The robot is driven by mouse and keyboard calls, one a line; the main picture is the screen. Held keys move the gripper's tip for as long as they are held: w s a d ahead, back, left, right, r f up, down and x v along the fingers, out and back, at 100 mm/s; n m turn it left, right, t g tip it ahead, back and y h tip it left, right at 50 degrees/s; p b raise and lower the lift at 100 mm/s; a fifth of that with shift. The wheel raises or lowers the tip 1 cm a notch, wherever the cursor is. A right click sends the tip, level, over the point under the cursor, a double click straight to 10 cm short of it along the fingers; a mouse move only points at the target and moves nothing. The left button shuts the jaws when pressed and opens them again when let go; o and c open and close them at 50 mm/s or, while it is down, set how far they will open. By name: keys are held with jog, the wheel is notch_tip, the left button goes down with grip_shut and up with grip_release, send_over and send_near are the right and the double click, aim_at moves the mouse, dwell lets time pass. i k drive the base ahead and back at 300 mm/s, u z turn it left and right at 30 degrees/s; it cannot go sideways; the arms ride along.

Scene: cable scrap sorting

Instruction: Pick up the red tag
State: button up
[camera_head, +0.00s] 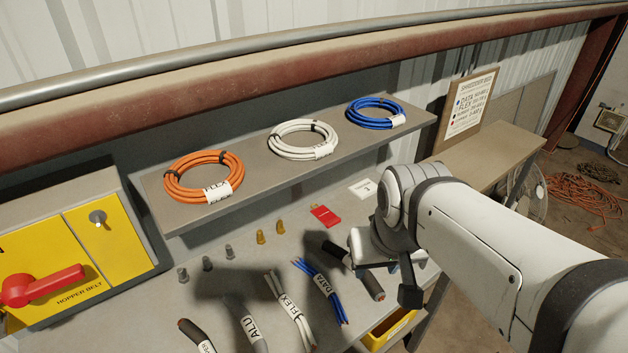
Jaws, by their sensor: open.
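The red tag (325,216) lies flat on the grey workbench (290,228), below the shelf and just left of my arm. It is a small red rectangle with a pale marking and a small brass-coloured bit at its upper left end. My gripper (387,278) is to the right of the tag and nearer the camera, above the bench, with dark fingers pointing down. It is open, and I see nothing held in it. My own wrist hides part of the bench and part of the gripper.
FLEX (276,290) and ALU (240,312) bundles lie further left. Yellow caps (261,237) and grey caps (207,264) stand left of the tag. The shelf (245,160) with cable coils overhangs behind.

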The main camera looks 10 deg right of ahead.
aim_at(324, 216)
jog(key=u, duration=2.95)
jog(key=k, duration=1.95)
jog(key=z, duration=0.9)
jog(key=i, duration=1)
